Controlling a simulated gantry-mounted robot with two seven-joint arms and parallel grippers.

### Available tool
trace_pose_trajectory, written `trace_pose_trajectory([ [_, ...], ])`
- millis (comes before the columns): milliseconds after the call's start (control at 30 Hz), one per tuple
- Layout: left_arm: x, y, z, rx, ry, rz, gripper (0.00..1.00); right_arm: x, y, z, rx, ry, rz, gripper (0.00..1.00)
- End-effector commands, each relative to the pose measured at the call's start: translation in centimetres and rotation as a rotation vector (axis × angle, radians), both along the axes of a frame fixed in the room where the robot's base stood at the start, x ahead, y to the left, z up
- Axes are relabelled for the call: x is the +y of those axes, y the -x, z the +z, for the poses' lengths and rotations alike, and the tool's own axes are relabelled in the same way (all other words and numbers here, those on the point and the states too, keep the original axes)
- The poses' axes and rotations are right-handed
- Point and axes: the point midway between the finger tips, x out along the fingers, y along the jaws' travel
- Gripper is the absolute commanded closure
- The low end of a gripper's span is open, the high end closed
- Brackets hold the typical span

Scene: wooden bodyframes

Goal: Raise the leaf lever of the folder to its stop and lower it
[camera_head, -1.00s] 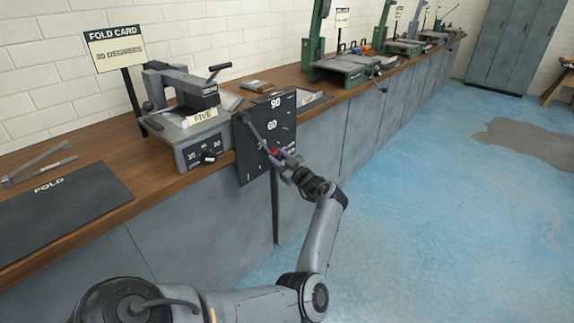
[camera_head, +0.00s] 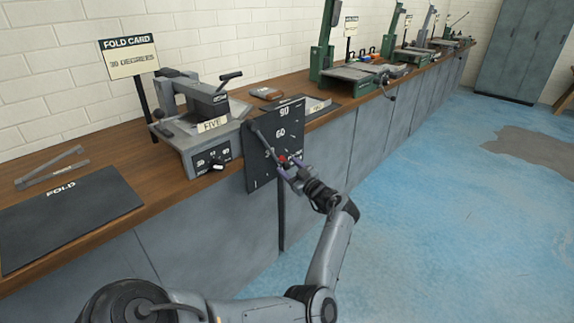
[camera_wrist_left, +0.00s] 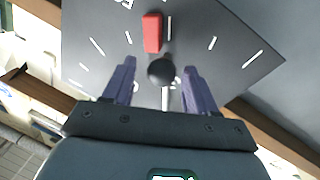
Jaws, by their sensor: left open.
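The folder (camera_head: 192,146) is a grey machine on the wooden bench with a black dial plate (camera_head: 262,172) on its right side. The plate carries white tick marks, with 90 and 60 near the top. The leaf lever (camera_head: 264,142) slants down to the right across the plate. In the left wrist view its black knob (camera_wrist_left: 161,71) sits between my fingers, near a red block (camera_wrist_left: 152,33) on the plate. My left gripper (camera_head: 287,166) is open around the knob, with a gap visible on both sides. My right gripper is not in view.
A fold card sign (camera_head: 130,58) stands behind the folder; its degree number is hard to read. A black FOLD mat (camera_head: 65,215) lies at the left of the bench. Green machines (camera_head: 352,72) stand farther along. The blue floor (camera_head: 430,220) at right is clear.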

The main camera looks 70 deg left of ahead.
Motion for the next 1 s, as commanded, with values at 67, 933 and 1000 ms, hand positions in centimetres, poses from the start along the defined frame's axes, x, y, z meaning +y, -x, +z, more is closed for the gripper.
trace_pose_trajectory([
  [67,-1.3,-0.6,0.2,0.002,0.003,-0.004,0.43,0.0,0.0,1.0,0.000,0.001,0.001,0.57],
  [933,-8.2,-3.1,-0.8,0.001,0.001,0.000,0.43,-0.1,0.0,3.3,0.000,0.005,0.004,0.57],
  [1000,-8.2,-3.1,-0.8,0.001,0.001,0.000,0.43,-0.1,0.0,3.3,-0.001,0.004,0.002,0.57],
])
